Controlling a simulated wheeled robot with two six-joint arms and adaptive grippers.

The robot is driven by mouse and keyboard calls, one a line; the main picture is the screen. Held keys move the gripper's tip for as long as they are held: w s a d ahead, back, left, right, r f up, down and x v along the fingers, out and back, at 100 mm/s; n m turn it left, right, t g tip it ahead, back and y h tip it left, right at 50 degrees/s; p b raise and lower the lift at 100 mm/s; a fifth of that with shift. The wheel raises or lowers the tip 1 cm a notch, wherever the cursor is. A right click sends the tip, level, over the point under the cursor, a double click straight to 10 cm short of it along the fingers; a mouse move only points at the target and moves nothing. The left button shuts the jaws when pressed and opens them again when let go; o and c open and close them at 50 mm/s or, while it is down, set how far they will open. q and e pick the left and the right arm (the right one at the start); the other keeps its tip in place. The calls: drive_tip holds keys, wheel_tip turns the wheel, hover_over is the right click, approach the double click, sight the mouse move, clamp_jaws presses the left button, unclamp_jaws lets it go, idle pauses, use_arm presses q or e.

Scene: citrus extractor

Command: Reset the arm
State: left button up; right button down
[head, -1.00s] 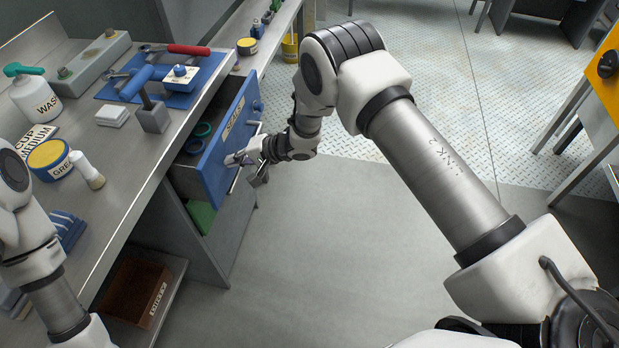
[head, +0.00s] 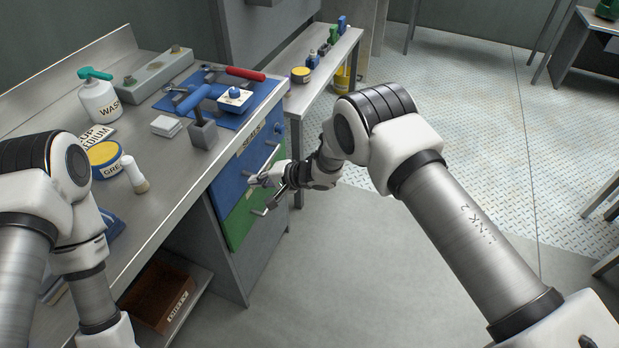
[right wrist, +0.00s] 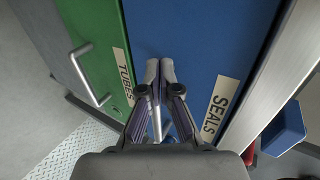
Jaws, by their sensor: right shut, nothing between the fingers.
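My right gripper (head: 256,183) is shut and empty, in front of the drawer fronts under the workbench. In the right wrist view its fingertips (right wrist: 159,69) are together before the blue drawer front. The blue drawer (head: 232,183), labelled SEALS, looks closed. It fills the middle of the right wrist view (right wrist: 205,35). The green drawer (head: 238,226), labelled TUBES, is below it and also looks closed, with its bar handle in the right wrist view (right wrist: 88,72). I cannot tell whether the fingers touch the blue drawer. My left arm is at the left; its gripper is out of view.
A brown bin (head: 160,297) is on the lower shelf. The floor right of the bench is clear.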

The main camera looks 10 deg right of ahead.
drive_tip(key=v, duration=1)
drive_tip(key=s+d+f+m+g+h, duration=0.1)
drive_tip(key=s+d+f+m+h, duration=0.1)
drive_tip(key=s+d+f, duration=0.35)
drive_tip(key=s+d+f+m+g+h, duration=0.1)
drive_tip(key=s+d+f+m+h, duration=0.1)
drive_tip(key=s+f, duration=0.7)
drive_tip(key=s+d+n+g+h, duration=0.2)
drive_tip(key=s+d+n, duration=0.3)
drive_tip(key=s, duration=0.7)
drive_tip(key=s+d+n+g+h+p, duration=0.1)
drive_tip(key=s+d+n+h, duration=0.3)
drive_tip(key=s, duration=0.8)
drive_tip(key=shift+s+d+r+n+g, duration=0.2)
drive_tip(key=shift+d+r+n+g, duration=0.15)
drive_tip(key=shift+d+n+g, duration=0.5)
